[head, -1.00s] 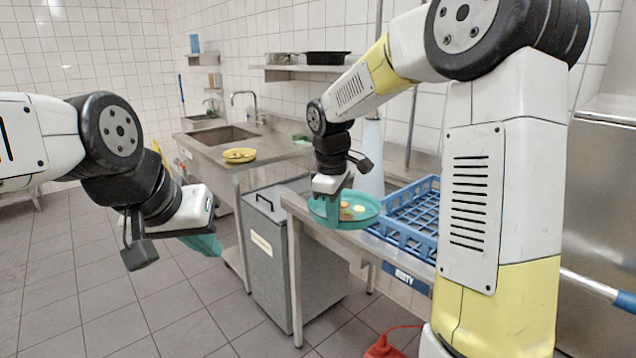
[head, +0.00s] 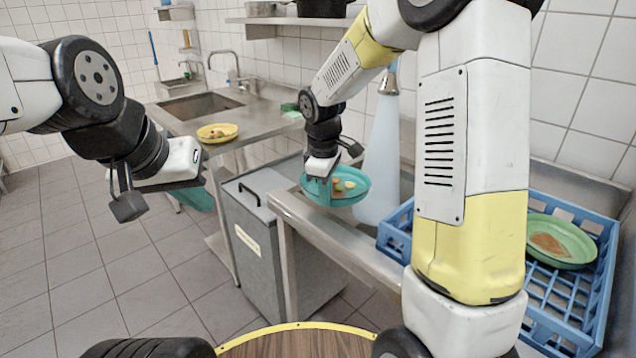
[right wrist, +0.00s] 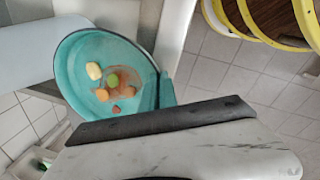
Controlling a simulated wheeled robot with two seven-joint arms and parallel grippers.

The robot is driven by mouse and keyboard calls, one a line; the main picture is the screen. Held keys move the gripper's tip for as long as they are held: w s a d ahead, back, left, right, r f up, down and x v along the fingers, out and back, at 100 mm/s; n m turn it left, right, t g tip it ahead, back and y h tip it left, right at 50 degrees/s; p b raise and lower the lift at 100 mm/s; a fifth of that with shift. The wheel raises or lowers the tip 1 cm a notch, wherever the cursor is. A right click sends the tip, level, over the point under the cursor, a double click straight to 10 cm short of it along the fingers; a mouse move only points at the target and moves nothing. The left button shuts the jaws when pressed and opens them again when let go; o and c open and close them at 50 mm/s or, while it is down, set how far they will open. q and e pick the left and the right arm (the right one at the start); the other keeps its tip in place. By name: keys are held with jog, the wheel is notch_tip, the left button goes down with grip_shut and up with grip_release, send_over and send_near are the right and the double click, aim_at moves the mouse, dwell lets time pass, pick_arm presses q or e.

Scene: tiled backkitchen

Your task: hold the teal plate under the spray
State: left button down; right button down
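The teal plate (head: 349,195) carries several food scraps and a brown smear. It shows tilted in the right wrist view (right wrist: 131,62). My right gripper (head: 322,185) is shut on its near-left rim. The spray (head: 379,160) appears as a pale blue cone below a grey nozzle (head: 388,84). The plate is at the cone's left; their edges overlap in the picture, and I cannot tell if they touch. The scraps are still on the plate. My left gripper (head: 194,197), with teal fingers, hangs away to the left; its opening is hidden.
A blue rack (head: 570,318) at right holds a green plate (head: 560,243). A yellow plate (head: 217,133) lies on the counter beside the sink (head: 200,106). A grey bin (head: 262,235) stands below, left of the metal table's edge (head: 330,240). Floor at left is clear.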

jog(key=w+d, duration=1.3)
jog(key=d, duration=0.4)
dwell(0.6)
jog(key=shift+s+d, duration=0.9)
jog(key=shift+s, duration=0.25)
